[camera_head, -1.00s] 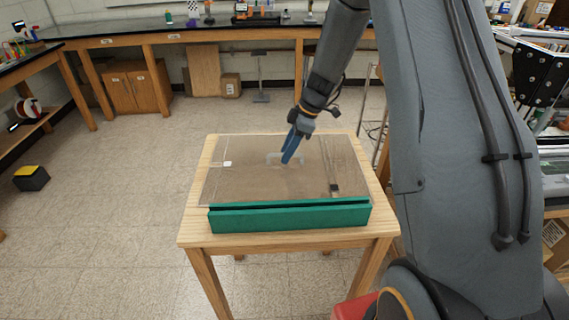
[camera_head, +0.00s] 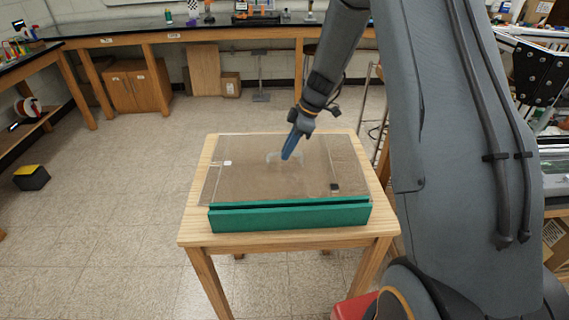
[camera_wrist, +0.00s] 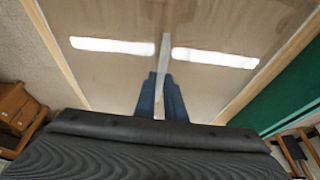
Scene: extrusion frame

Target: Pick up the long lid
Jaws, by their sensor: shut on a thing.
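The long lid (camera_head: 240,180) is a clear, see-through sheet lying over the wooden table, with a small pale handle (camera_head: 271,158) near its middle. Its glossy surface also shows in the wrist view (camera_wrist: 120,72). My gripper (camera_head: 287,156) points down at the handle, and its blue fingers are shut on it. In the wrist view my gripper (camera_wrist: 162,84) has its two blue fingers close together around the pale upright strip of the handle (camera_wrist: 164,52). Whether the lid touches what lies under it cannot be told.
A green block with a long slot (camera_head: 290,217) stands along the table's near edge, by the lid's front side. The wooden table (camera_head: 192,222) has narrow bare margins around the lid. Open floor lies to the left, with a dark box (camera_head: 31,178) on it.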

